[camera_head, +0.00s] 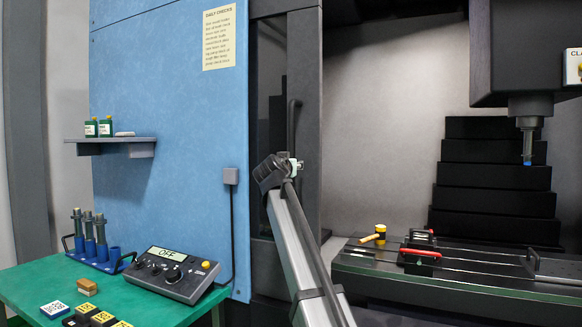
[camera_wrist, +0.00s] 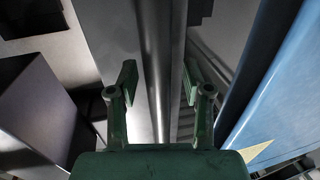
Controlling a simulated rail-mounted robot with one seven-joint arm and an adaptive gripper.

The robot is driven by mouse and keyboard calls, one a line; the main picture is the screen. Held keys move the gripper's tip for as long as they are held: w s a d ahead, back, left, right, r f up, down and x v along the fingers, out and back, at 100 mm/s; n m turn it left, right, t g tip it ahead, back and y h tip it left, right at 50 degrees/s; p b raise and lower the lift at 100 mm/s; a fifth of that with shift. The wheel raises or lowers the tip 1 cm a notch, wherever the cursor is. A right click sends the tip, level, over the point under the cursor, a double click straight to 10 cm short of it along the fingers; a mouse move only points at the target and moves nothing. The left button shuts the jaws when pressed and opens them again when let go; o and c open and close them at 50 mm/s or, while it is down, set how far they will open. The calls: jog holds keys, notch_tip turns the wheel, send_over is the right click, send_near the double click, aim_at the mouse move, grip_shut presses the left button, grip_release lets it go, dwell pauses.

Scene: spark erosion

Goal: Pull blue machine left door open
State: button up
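The blue machine's left door (camera_head: 305,75) is a dark-framed panel with a dark window, beside the blue side panel (camera_head: 170,60). Its dark vertical handle (camera_head: 292,118) stands off the panel. The interior shows openly to the right of the door's edge. My arm reaches up in front of the door, and its end covers the handle's lower part; my gripper's fingers cannot be made out there. In the wrist view my gripper (camera_wrist: 157,85) is open, with one finger either side of the grey handle bar (camera_wrist: 158,45). Neither finger visibly touches the bar.
A green table (camera_head: 40,285) at lower left carries a control box (camera_head: 172,275) reading OFF and a blue holder (camera_head: 95,255). A grey shelf (camera_head: 110,140) juts from the blue panel. Inside the machine are a worktable (camera_head: 460,283) with red-handled clamps (camera_head: 421,253) and a hanging spindle head (camera_head: 525,55).

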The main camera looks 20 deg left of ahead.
jog(key=s+d, duration=0.1)
jog(key=s, duration=1.1)
dwell(0.4)
